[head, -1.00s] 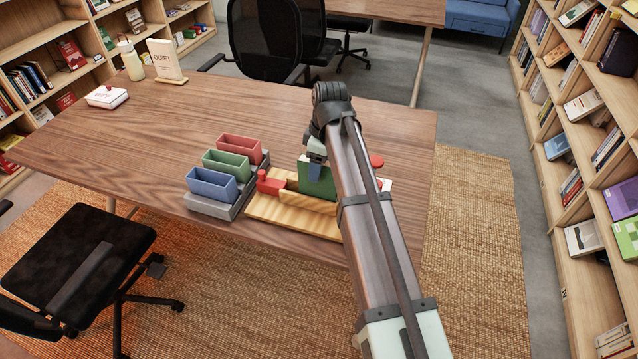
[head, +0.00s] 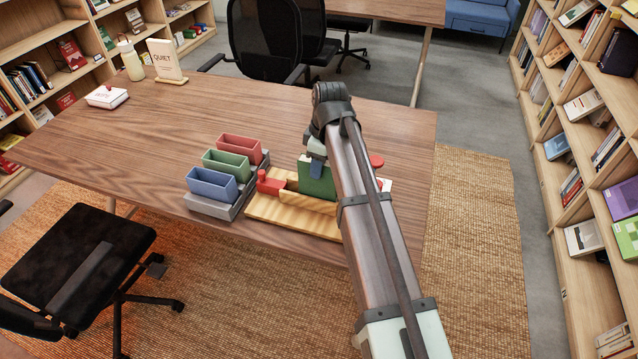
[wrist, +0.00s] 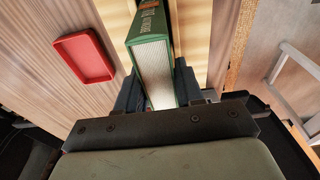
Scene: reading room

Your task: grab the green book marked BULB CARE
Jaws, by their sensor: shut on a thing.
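The green book (head: 315,186) stands upright in a pale wooden holder (head: 270,211) on the table, partly hidden by my arm in the head view. In the wrist view the book (wrist: 150,62) shows its white page block and a green spine. The spine lettering is small and tilted, and I cannot read it as BULB CARE. My gripper (wrist: 160,90) is shut on the book, one dark finger on each side. In the head view my gripper (head: 316,168) is mostly hidden, with one blue-grey finger against the book's top.
Blue (head: 211,184), green (head: 226,164) and red (head: 240,149) bins stand on a grey base left of the holder. A red tray (wrist: 85,57) lies nearby. The table's far left is mostly clear before a QUIET sign (head: 166,60).

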